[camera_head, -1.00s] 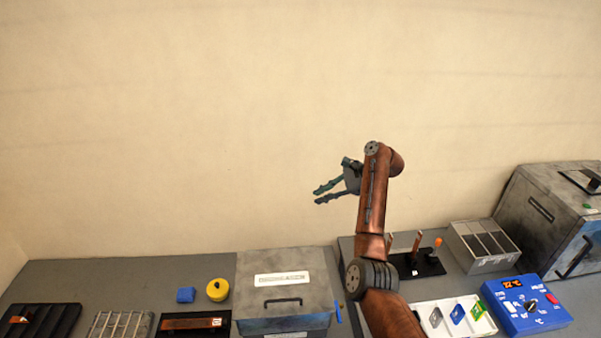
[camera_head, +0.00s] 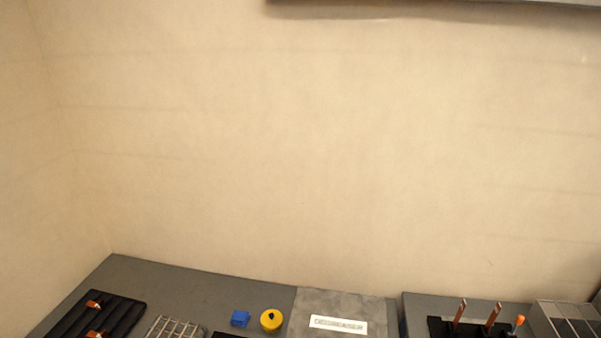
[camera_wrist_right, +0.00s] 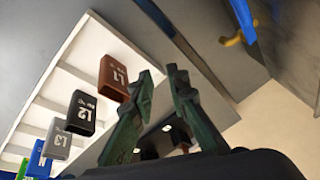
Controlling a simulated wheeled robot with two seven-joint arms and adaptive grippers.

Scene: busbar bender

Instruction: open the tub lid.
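The grey tub lid (camera_head: 322,303) is at the bottom edge of the head view, with a white label (camera_head: 338,325) that seems to read degreaser. It lies flat, and its front part is cut off by the picture edge, so its handle is hidden. My right gripper (camera_wrist_right: 162,76) shows in the right wrist view with two dark green fingers, a gap between their tips and nothing held. No arm shows in the head view, and my left gripper is not in view. The lid cannot be made out in the right wrist view.
The wrist view shows a white tray (camera_wrist_right: 98,42) with labelled pieces, including a brown L1 block (camera_wrist_right: 114,78).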

